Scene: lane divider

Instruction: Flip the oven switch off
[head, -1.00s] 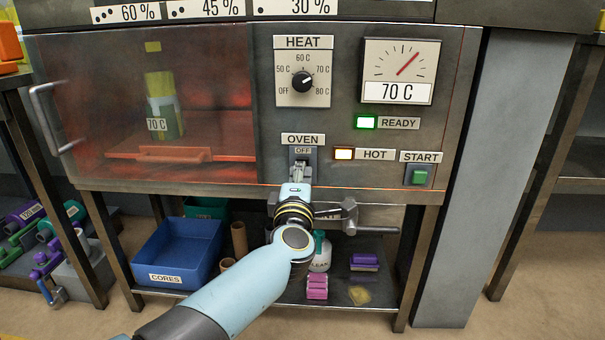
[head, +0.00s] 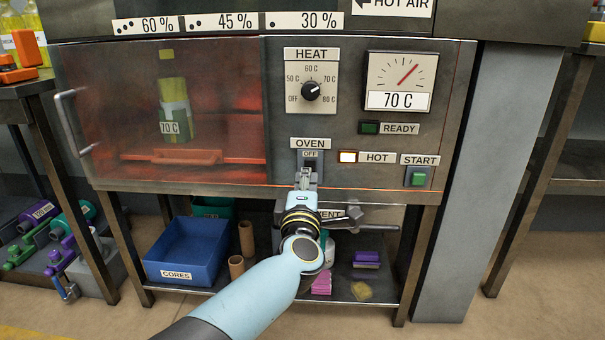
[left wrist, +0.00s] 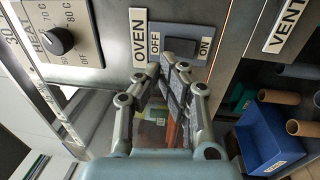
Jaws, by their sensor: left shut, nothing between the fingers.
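The oven switch is a small dark switch under the OVEN label (head: 310,143) on the oven's front panel. Its OFF plate (head: 310,154) shows above my left gripper (head: 306,180), which hides the lower part. In the left wrist view the switch (left wrist: 180,46) sits between the OFF and ON plates. My left gripper (left wrist: 174,72) is shut and empty, its fingertips right at the switch. I cannot tell whether they touch it, nor which way the switch is set. My right gripper is not in view.
The HEAT knob (head: 311,91) is above the switch. A blue CORES bin (head: 187,250) stands on the shelf below.

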